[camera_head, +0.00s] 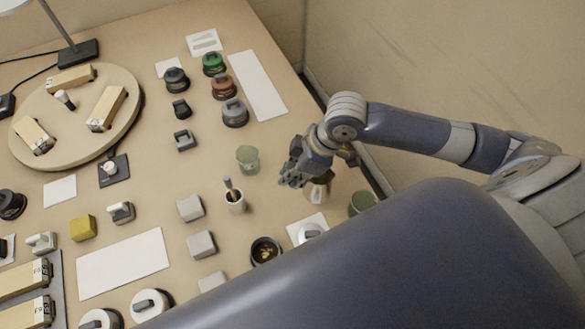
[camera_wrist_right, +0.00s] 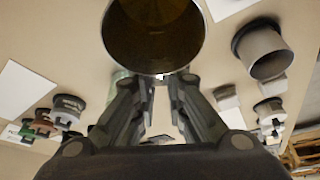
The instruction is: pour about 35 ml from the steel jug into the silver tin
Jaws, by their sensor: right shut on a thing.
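My right gripper (camera_head: 303,172) is shut on the steel jug (camera_head: 318,189), right of the bench's middle. The fingers hide much of the jug in the head view. In the right wrist view the jug (camera_wrist_right: 155,40) shows its round rim and dark inside, just beyond the fingertips (camera_wrist_right: 160,80). The liquid level cannot be made out. I cannot pick out the silver tin for certain; a grey round container with a dark top (camera_head: 235,113) stands behind the gripper to the left. My left gripper is not in view.
A green glass (camera_head: 248,158) and a white cup with a brush (camera_head: 235,203) stand left of the gripper. A dark pot (camera_head: 265,252) is nearer. Another green glass (camera_head: 362,203) is to the right. Grey blocks (camera_head: 190,208) stand further left. A wall borders the right side.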

